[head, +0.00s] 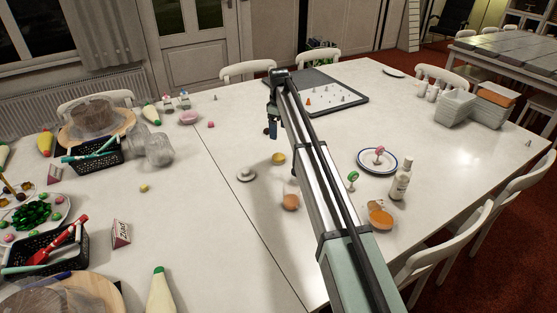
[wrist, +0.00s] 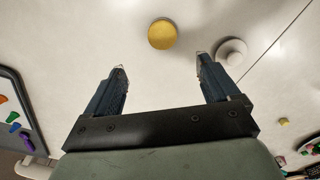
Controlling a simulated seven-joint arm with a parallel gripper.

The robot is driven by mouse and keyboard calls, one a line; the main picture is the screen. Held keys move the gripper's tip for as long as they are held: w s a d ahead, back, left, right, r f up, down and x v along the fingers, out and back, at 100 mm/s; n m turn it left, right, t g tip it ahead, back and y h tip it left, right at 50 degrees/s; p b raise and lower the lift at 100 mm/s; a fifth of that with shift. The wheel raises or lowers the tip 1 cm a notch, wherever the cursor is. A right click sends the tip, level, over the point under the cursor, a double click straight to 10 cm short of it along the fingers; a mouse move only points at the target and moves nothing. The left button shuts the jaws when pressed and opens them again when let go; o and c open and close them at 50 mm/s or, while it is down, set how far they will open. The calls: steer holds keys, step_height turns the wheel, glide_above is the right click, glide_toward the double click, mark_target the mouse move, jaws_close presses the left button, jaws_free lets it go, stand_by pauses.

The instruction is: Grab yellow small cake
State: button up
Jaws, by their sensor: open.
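A small round yellow cake-like disc (head: 278,158) lies on the white table, right of a white knobbed stand-like piece (head: 246,175). In the wrist view the yellow disc (wrist: 162,34) lies beyond the fingertips, between their lines. The white piece (wrist: 231,52) is just past the right finger. A smaller yellow piece (head: 144,188) lies farther left on the table and shows at the right of the wrist view (wrist: 284,122). My gripper (head: 275,134) hangs above the table behind the disc. In the wrist view its fingers (wrist: 159,66) are apart, with nothing between them.
An orange-brown round item (head: 290,202) lies near my arm. A dark-edged board (head: 325,96) with small coloured pieces lies at the back. A blue-rimmed plate (head: 366,168) and a white bottle (head: 401,180) stand right. Black baskets (head: 88,163) and a glass-covered cake crowd the left.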

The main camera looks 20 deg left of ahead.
steer(key=n, duration=0.3)
glide_above(278, 156)
steer(key=f, duration=0.8)
steer(key=shift+w+d+f, duration=0.15)
steer(key=shift+w+f, duration=0.05)
steer(key=shift+s+f, duration=0.2)
steer(key=shift+f, duration=2.55)
steer(key=c, duration=1.1)
steer(key=shift+c, duration=0.2)
